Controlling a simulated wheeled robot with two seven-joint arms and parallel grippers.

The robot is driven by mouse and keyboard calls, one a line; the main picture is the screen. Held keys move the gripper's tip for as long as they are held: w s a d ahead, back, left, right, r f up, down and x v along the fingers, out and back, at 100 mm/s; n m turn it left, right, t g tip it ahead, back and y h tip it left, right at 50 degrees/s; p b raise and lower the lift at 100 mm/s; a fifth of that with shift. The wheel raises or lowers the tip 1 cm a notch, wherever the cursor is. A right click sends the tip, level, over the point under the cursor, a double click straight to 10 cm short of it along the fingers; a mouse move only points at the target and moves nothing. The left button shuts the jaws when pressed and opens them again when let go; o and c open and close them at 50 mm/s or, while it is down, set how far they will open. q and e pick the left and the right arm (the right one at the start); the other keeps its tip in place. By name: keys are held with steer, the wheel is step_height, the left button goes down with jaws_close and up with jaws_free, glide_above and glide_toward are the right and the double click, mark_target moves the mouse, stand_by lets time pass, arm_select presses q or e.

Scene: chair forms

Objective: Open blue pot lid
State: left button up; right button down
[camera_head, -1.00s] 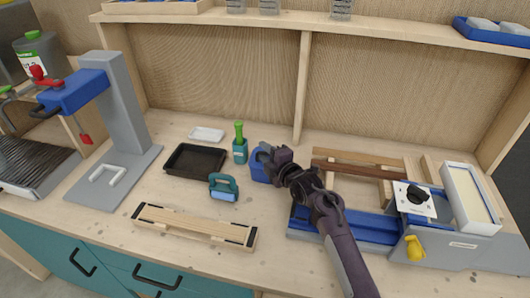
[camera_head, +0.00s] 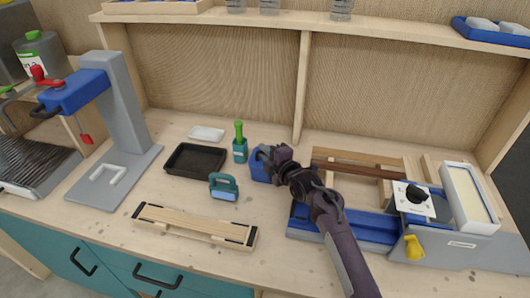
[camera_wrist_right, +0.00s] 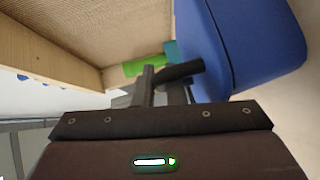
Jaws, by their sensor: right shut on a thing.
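The blue pot (camera_head: 260,173) stands on the workbench near the middle, partly hidden behind my right gripper (camera_head: 268,153). In the right wrist view, the pot body (camera_wrist_right: 262,42) fills the upper right. A seam separates it from the blue lid (camera_wrist_right: 196,45), which sits against it with no clear gap. The right gripper's fingers (camera_wrist_right: 165,85) are shut on a dark handle (camera_wrist_right: 182,72) at the lid. The exact grip on the handle is partly hidden by the fingers. My left gripper is not in view.
A green-handled tool in a teal holder (camera_head: 240,150) stands just left of the pot. A teal-handled block (camera_head: 223,187), black tray (camera_head: 195,160) and wooden clamp frame (camera_head: 195,227) lie further left. A blue-grey machine (camera_head: 440,235) occupies the right. A shelf (camera_head: 300,22) overhangs behind.

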steer(key=shift+w+d+r+m+g+h+p, duration=0.15)
steer(key=shift+w+r+m+g+p, duration=0.25)
steer(key=shift+p, duration=0.35)
steer(key=shift+w+d+r+m+g+h+p, duration=0.1)
steer(key=shift+r+m+g+h+p, duration=0.1)
steer(key=shift+r+g+p, duration=0.35)
steer(key=shift+w+d+r+m+g+p, duration=0.15)
steer(key=shift+w+r+m+g+p, duration=0.45)
steer(key=shift+p, duration=0.25)
steer(key=shift+w+d+r+m+g, duration=0.1)
steer(key=shift+w+m+g, duration=0.2)
steer(key=shift+g, duration=0.15)
steer(key=shift+w+d+r+b, duration=0.1)
steer(key=shift+w+r+b, duration=0.1)
steer(key=shift+w+b, duration=0.15)
steer(key=c, duration=1.5)
jaws_free()
steer(key=b+v, duration=0.1)
steer(key=v, duration=0.6)
steer(key=shift+s+d, duration=0.25)
